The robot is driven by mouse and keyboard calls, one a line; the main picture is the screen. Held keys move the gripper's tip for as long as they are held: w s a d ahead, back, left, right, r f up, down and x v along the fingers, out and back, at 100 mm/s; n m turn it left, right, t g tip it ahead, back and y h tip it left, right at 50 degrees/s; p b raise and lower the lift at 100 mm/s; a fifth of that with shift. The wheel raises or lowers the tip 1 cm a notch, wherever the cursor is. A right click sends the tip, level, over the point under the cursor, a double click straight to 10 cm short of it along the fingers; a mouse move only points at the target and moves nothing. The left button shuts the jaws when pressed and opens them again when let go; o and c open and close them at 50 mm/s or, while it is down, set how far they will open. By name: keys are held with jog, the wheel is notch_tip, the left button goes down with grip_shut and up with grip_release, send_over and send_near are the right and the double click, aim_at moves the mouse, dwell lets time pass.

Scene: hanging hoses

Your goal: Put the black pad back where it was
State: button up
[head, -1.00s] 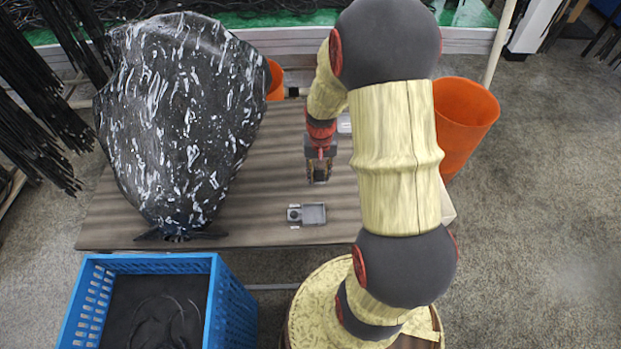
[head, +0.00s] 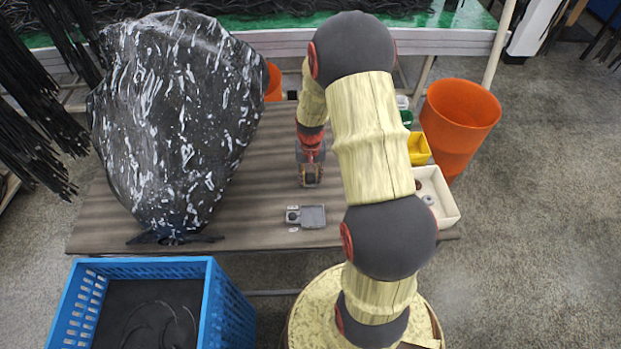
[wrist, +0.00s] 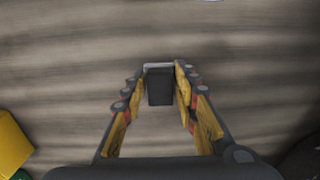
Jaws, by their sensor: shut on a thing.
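The black pad (wrist: 160,88) sits between the fingertips of my gripper (wrist: 161,78) in the wrist view, a small dark block with a pale grey edge at its far side. My gripper is shut on it. In the head view my gripper (head: 311,178) points down over the wooden table (head: 262,180), and the pad can hardly be told from the fingertips there. I cannot tell how far it is above the table. A small grey tray-like device (head: 312,216) with a dark round part lies just in front of the gripper.
A large black, white-flecked bag (head: 175,120) stands on the table's left. A white bin (head: 437,196), a yellow bin (head: 418,149) and a green bin (head: 407,118) line the right side. A blue crate (head: 215,300) is at the front left. An orange bucket (head: 458,120) stands beyond the right edge.

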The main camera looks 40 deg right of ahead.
jog(key=shift+f, duration=0.15)
jog(key=o, duration=1.2)
